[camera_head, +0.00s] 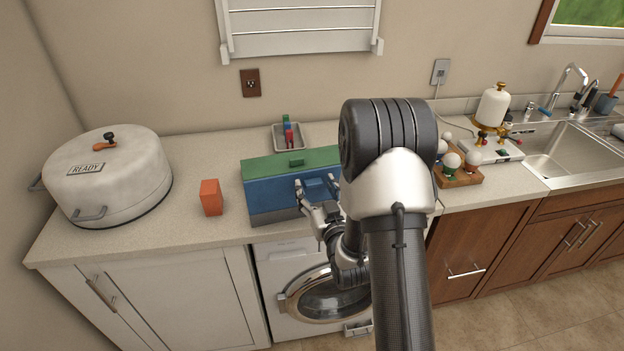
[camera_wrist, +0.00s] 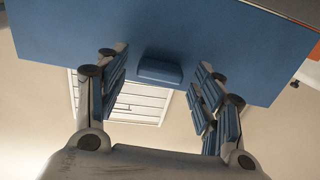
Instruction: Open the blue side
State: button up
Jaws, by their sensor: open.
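A box with a blue front side (camera_head: 268,193) and a green top (camera_head: 265,163) sits on the counter at the middle. A blue handle (camera_head: 315,184) sticks out of the blue side. In the wrist view the blue side (camera_wrist: 60,28) fills the upper part, and its handle (camera_wrist: 160,72) lies between my fingers. My gripper (camera_head: 318,190) is at the front of the box; it also shows in the wrist view (camera_wrist: 160,75). It is open, with one finger to either side of the handle and a gap on both sides. My arm hides the box's right end.
An orange block (camera_head: 211,198) stands just left of the box. A large white pot (camera_head: 108,178) is at the far left. A small tray (camera_head: 289,143) with red, green and blue pieces lies behind the box. A wooden holder (camera_head: 462,178) and a sink (camera_head: 570,150) are to the right.

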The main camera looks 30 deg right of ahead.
jog(key=shift+c, duration=0.2)
grip_shut()
dwell(0.7)
